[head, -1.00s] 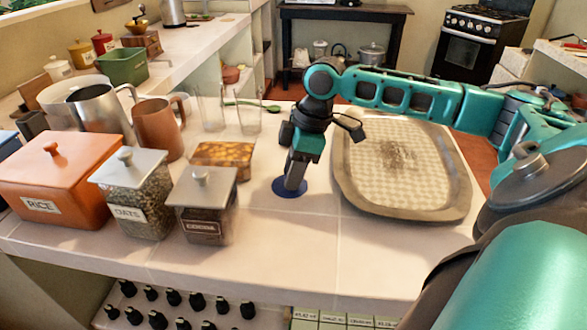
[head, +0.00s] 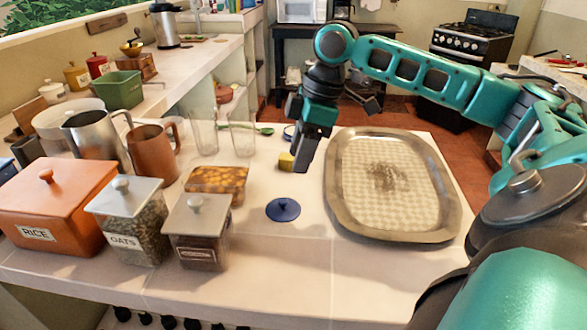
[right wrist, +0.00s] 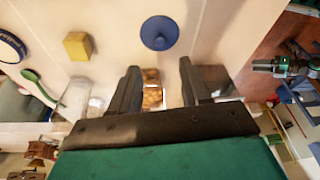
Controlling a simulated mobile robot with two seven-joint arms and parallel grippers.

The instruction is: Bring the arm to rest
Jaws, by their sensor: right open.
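My right gripper (head: 305,158) is raised above the counter in the head view, beside the left edge of the metal tray. In the right wrist view my right gripper (right wrist: 158,80) has its two dark fingers apart with nothing held between them. A round blue lid with a knob (head: 283,209) lies flat on the counter below and left of the gripper, apart from it. The lid also shows in the right wrist view (right wrist: 159,33). My left gripper is in neither view.
A large oval tray (head: 448,222) lies on the right of the counter (head: 300,270). A yellow block (head: 286,161) is close behind the gripper. Orange rice box (head: 62,205), oats jar (head: 128,220), brown jar (head: 197,232) and glasses stand left. The front middle is bare.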

